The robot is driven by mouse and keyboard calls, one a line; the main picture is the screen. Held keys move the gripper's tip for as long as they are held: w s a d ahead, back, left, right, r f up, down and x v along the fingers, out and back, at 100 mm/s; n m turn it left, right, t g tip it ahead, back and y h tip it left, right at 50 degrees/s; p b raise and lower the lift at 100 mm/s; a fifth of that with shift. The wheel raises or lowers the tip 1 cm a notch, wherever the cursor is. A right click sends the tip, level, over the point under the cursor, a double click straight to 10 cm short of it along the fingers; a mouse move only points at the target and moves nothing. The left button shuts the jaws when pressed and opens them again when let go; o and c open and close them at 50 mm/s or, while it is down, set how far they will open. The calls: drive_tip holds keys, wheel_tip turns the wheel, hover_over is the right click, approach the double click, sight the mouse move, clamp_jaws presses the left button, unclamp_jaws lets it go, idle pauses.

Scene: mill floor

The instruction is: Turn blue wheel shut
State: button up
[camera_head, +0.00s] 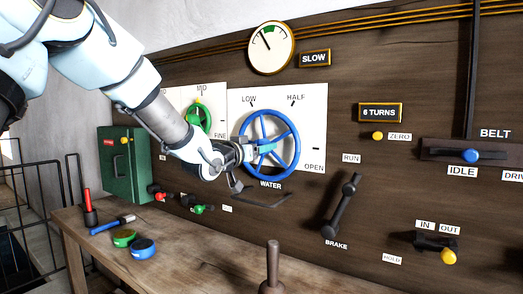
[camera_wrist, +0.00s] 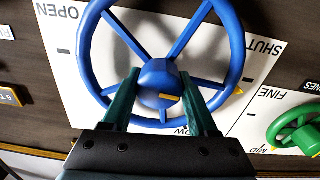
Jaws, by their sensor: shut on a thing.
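The blue wheel (camera_head: 297,152) is mounted on a white plate on the dark wall panel, above the label WATER. The plate (camera_head: 315,115) reads LOW, HALF and OPEN; SHUT also shows in the wrist view. My gripper (camera_head: 262,148) reaches the wheel from the left. In the wrist view, the blue wheel (camera_wrist: 158,78) fills the upper middle. The green fingers of my gripper (camera_wrist: 159,76) sit on either side of its hub, shut on it. A yellow mark (camera_wrist: 171,97) shows on the hub, near the LOW side. The fingers' exact contact is partly hidden.
A green wheel (camera_head: 199,118) is just left of the blue one. A round gauge (camera_head: 270,48) hangs above. The brake lever (camera_head: 341,207) stands out at lower right. Below, a wooden bench (camera_head: 205,255) carries tools and an upright peg (camera_head: 272,268).

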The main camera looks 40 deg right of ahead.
drive_tip(key=shift+n, duration=0.6)
drive_tip(key=o, duration=1.4)
drive_tip(key=shift+c, duration=0.2)
drive_tip(key=shift+a, duration=0.1)
drive_tip(key=b+v, duration=0.3)
drive_tip(key=v, duration=0.7)
drive_tip(key=shift+a, duration=0.3)
drive_tip(key=shift+f, duration=0.15)
